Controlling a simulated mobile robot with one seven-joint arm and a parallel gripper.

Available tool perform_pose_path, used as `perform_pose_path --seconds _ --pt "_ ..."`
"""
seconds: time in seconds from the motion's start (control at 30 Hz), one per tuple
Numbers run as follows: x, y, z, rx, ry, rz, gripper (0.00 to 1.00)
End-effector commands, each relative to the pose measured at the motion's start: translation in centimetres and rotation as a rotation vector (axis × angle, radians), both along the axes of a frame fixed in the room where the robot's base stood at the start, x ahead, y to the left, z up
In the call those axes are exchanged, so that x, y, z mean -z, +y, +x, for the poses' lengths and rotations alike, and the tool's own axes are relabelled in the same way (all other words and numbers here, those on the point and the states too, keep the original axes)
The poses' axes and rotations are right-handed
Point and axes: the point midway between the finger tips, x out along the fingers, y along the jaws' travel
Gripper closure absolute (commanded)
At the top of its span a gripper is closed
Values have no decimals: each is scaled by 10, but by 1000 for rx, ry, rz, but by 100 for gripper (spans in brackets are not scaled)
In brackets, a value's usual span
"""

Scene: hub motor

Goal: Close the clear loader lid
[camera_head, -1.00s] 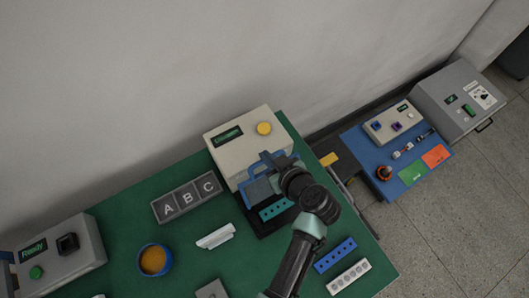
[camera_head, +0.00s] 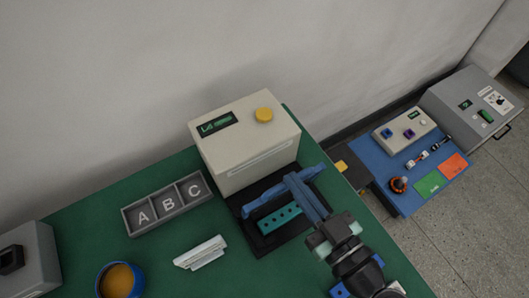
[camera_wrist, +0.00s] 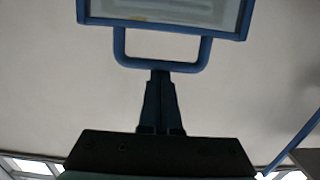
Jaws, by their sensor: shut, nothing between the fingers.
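The beige loader (camera_head: 245,150) stands at the back of the green table, with a green display and a yellow button on top. In front of it is a black tray (camera_head: 262,243) holding a teal block with holes (camera_head: 281,219). The lid's blue frame (camera_head: 262,203) stands up over the tray, seen nearly edge-on. In the wrist view the clear lid panel (camera_wrist: 165,10) is at the top, with its blue U-shaped handle (camera_wrist: 120,45) below. My gripper (camera_head: 291,178) is shut and empty; its fingertips (camera_wrist: 160,75) are at the handle's bar. Contact is not certain.
A grey A-B-C tray (camera_head: 168,203), a white part (camera_head: 201,253) and a blue bowl with orange contents (camera_head: 101,283) lie left of the loader. A grey box (camera_head: 30,262) is at far left. A blue table (camera_head: 400,200) stands to the right.

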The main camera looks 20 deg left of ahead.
Motion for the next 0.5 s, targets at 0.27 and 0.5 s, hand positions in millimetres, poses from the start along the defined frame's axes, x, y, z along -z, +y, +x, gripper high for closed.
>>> perform_pose_path --seconds 0.27,0.5 --pt "29 -22 -17 3 -104 142 100" --pt "39 -36 -28 1 -152 200 100"
